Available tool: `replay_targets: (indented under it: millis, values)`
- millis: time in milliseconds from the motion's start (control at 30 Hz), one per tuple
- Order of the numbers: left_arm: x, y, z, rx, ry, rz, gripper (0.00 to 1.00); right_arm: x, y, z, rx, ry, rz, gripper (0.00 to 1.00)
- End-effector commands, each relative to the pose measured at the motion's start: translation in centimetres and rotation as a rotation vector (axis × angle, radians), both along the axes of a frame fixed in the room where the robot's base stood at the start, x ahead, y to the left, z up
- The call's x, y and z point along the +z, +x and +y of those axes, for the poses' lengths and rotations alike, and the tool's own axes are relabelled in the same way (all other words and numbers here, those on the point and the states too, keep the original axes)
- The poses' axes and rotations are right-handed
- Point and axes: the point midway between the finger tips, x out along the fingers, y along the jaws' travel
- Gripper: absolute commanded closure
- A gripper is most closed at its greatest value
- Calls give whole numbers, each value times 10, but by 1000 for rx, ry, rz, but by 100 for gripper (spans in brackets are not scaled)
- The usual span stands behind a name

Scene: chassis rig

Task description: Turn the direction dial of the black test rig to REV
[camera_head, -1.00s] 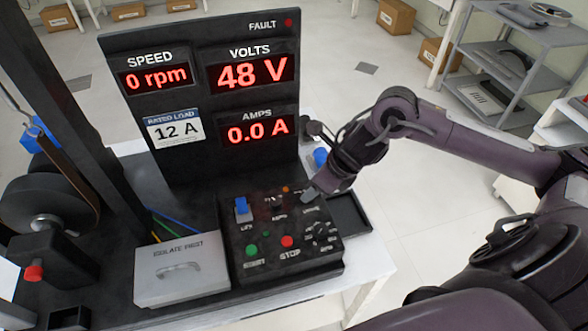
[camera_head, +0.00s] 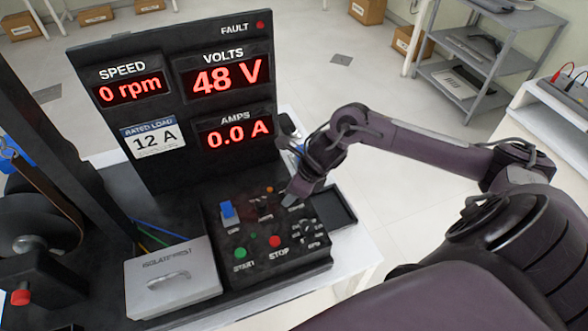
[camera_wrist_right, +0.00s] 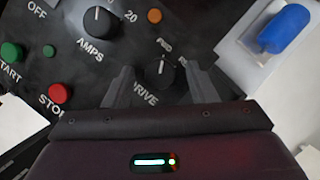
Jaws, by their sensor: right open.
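The black test rig (camera_head: 85,75) stands on a white table, with a sloped control panel (camera_head: 217,262) at its front. The direction dial (camera_wrist_right: 160,76), labelled DRIVE, is a black knob with a white pointer line. In the right wrist view the pointer aims up, close to the FWD lettering; the other label by the finger is partly hidden. My right gripper (camera_wrist_right: 159,68) is open, with one finger on each side of the dial; I cannot tell whether they touch it. In the head view my right gripper (camera_head: 288,198) covers the dial. My left gripper is not in view.
Near the dial are the AMPS knob (camera_wrist_right: 98,20), green START button (camera_wrist_right: 12,52), red STOP button (camera_wrist_right: 60,93) and a blue switch (camera_head: 228,211). A grey ISOLATE FIRST cover (camera_head: 172,280) lies left of the panel. A black tray (camera_head: 331,207) sits to its right. Displays read 0 rpm, 48 V, 0.0 A.

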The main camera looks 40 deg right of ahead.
Motion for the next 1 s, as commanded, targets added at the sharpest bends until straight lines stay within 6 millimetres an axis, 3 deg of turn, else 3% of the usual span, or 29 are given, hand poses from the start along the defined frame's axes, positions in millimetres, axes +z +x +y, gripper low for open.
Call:
replay_targets:
  millis: [67,400,733,1000]
  values:
    - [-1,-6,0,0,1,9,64,0,0,0,0,0,0,50]
    - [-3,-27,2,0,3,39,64,0,0,0,0,1,-1,93]
    - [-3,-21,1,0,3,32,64,1,0,1,-54,1,-1,93]
    - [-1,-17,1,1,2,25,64,1,-1,2,-234,1,-2,93]
